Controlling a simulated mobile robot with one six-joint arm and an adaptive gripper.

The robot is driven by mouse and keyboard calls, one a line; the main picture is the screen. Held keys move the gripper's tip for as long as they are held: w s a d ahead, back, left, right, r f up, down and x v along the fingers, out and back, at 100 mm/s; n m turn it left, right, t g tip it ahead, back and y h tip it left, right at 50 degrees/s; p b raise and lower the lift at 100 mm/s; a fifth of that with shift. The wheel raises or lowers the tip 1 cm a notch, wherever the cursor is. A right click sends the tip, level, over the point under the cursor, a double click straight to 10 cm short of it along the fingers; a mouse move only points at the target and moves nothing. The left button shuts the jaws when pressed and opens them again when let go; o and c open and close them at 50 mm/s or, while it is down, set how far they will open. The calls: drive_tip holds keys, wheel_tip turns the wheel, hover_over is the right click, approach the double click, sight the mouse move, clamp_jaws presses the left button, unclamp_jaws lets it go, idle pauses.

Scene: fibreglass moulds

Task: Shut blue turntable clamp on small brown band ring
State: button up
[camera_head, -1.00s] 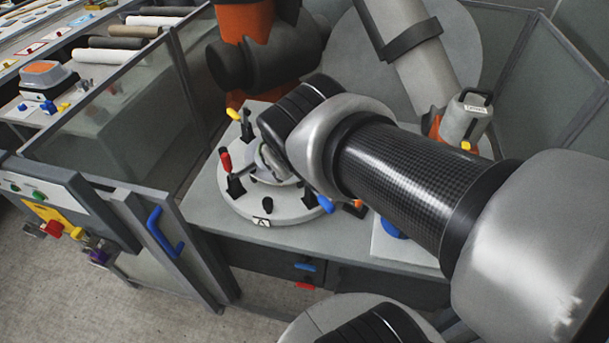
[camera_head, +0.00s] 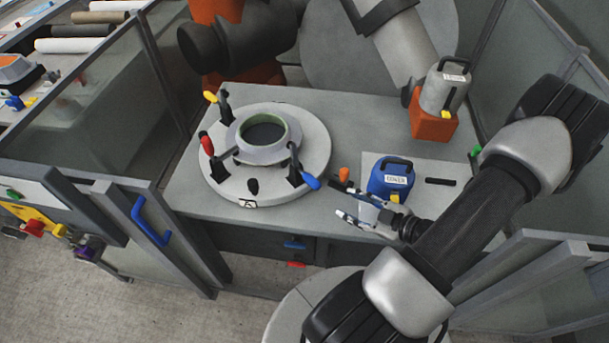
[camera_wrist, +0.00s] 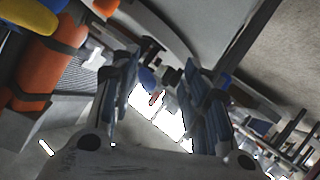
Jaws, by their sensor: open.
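The blue-handled clamp (camera_head: 303,174) stands at the right front of the round turntable (camera_head: 225,185) in the head view, its blue handle sloping outward and down over the rim. A ring-shaped mould (camera_head: 262,150) with a green upper rim sits at the turntable's middle; I see no clear brown band on it. Whether the clamp touches the ring is unclear. My gripper (camera_head: 347,201) is open and empty, just right of the blue handle and apart from it. In the wrist view my open fingers (camera_wrist: 160,98) frame small blue and red parts that I cannot identify.
Red (camera_head: 207,145) and yellow (camera_head: 211,96) clamp handles stand on the turntable's left side. A small orange-topped item (camera_head: 344,174) is close to my fingers. A blue container (camera_head: 391,176) stands right of my gripper. A grey jug (camera_head: 445,90) stands on an orange block (camera_head: 432,124) behind.

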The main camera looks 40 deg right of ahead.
sight(319, 188)
drive_tip(key=s+a+r+m+t+h, duration=0.1)
drive_tip(key=s+a+m+t+h, duration=0.15)
drive_tip(key=s+a+t, duration=0.2)
drive_tip(key=shift+y, duration=0.25)
drive_tip(key=w+b, duration=0.1)
drive_tip(key=w, duration=0.4)
drive_tip(key=w+b, duration=0.1)
drive_tip(key=w, duration=0.5)
drive_tip(key=w+d, duration=0.1)
drive_tip(key=w, duration=0.5)
drive_tip(key=shift+w+r+b, duration=0.1)
drive_tip(key=shift+w+b, duration=0.1)
drive_tip(key=shift+b, duration=0.2)
drive_tip(key=shift+c, duration=0.6)
clamp_jaws()
